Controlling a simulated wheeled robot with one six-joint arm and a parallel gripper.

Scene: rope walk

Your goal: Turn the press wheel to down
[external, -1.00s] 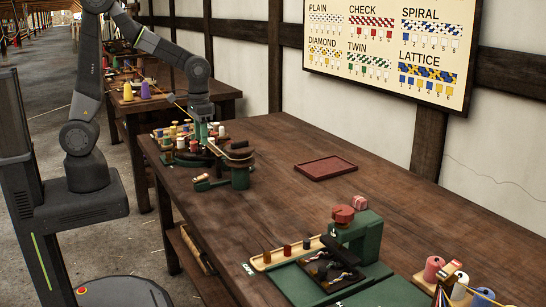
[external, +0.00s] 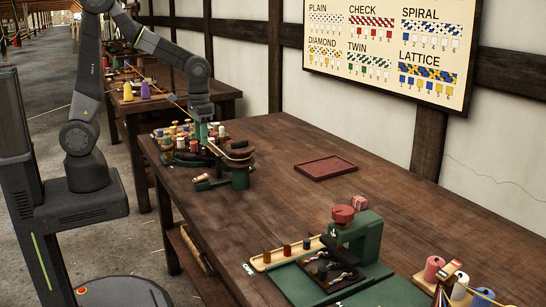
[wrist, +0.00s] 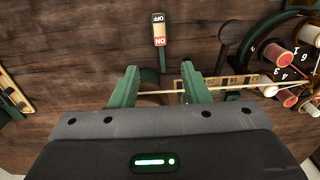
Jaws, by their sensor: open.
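The press (external: 352,240) is a green frame at the right front of the long table in the external view. Its red press wheel (external: 343,214) sits on top. The wheel's setting cannot be read from here. My gripper (external: 203,128) is at the far left end of the table, over the round machine with spools, well away from the press. In the wrist view my gripper (wrist: 160,88) has its two green fingers apart. A thin pale cord crosses in front of or between them; I cannot tell whether it is touched. The press is not in the wrist view.
An ON/OFF lever (wrist: 159,32) and several spools (wrist: 290,75) are near my fingers. A red tray (external: 325,168) lies at the table's middle. A wooden peg tray (external: 287,253) and a black tray (external: 330,272) sit before the press. Cones (external: 434,268) stand right of it.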

